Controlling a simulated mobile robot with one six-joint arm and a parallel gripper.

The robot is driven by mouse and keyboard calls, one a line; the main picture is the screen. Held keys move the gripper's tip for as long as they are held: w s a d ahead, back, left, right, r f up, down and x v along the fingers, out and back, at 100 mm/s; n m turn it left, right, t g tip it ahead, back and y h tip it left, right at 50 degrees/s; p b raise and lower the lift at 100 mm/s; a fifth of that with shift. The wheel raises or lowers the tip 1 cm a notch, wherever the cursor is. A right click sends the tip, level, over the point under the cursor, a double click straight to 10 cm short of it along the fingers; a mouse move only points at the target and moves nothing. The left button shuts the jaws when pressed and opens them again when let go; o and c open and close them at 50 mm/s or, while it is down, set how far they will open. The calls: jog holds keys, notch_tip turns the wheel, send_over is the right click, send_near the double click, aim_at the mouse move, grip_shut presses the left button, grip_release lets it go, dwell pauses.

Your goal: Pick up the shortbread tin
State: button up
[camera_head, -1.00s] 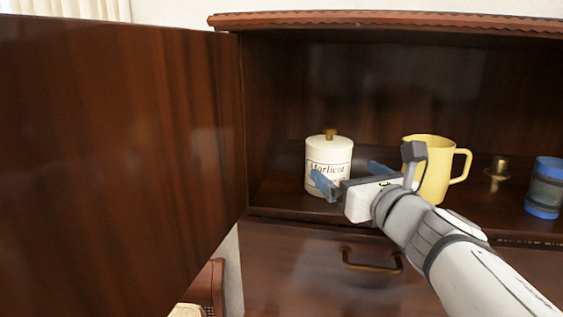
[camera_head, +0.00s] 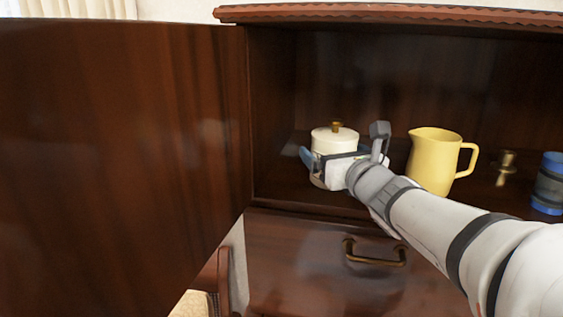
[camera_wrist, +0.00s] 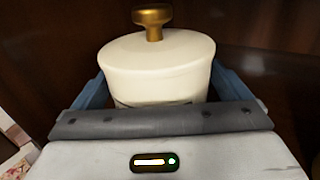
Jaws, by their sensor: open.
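A white lidded canister (camera_head: 335,142) with a brass knob stands upright on the cabinet shelf; its lettered front is now mostly hidden by my gripper. It is the likely shortbread tin, though no readable label confirms this. My gripper (camera_head: 328,166) is open around the canister, with one blue finger showing at its left side. In the wrist view the canister (camera_wrist: 155,65) fills the gap between the two blue fingers of my gripper (camera_wrist: 163,92). Whether the fingers touch it I cannot tell.
A yellow jug (camera_head: 433,162) stands right of the canister, close to my arm. Further right are a brass candlestick (camera_head: 505,167) and a blue-ended jar (camera_head: 549,184). The open cabinet door (camera_head: 120,170) blocks the left. A drawer with a brass handle (camera_head: 375,260) is below the shelf.

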jog(key=c, duration=1.1)
jog(key=shift+r, duration=0.1)
